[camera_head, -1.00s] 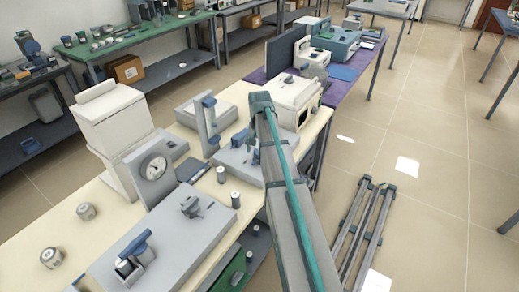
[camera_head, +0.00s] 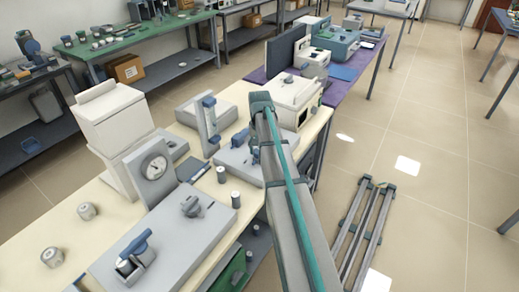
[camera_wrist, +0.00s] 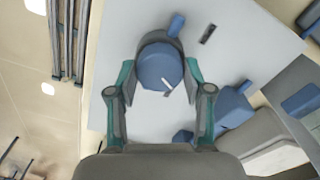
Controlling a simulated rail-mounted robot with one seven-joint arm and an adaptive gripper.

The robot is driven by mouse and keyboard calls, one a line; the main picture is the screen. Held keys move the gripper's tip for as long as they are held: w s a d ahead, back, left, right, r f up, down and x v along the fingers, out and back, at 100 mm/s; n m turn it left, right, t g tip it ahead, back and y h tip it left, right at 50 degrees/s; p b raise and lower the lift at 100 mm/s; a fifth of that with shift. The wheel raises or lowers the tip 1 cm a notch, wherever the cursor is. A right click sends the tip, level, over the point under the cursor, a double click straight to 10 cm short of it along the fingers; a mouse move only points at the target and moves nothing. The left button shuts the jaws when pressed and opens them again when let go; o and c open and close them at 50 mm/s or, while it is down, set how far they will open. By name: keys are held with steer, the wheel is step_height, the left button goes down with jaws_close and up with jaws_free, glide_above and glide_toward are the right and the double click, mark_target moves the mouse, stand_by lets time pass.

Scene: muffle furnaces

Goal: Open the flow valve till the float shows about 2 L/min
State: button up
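In the wrist view a round blue knob (camera_wrist: 160,68) with a white mark stands on a pale grey panel (camera_wrist: 115,30); it may be the flow valve. My gripper (camera_wrist: 159,78) is over it, with one finger on each side of the knob. The fingers are spread, and I cannot tell whether they touch it. An upright flow meter (camera_head: 210,117) with a blue top stands left of the arm. Its float and scale are too small to read.
A round gauge (camera_head: 154,166), a grey panel with a knob (camera_head: 191,206) and a blue lever (camera_head: 135,243) share the cream bench. Small metal cylinders (camera_head: 221,174) stand near the flow meter. A white furnace (camera_head: 298,97) is behind my arm.

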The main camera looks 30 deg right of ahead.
steer(key=o, duration=0.3)
step_height(320, 180, up, 12)
steer(key=shift+r, duration=0.1)
stand_by(0.6)
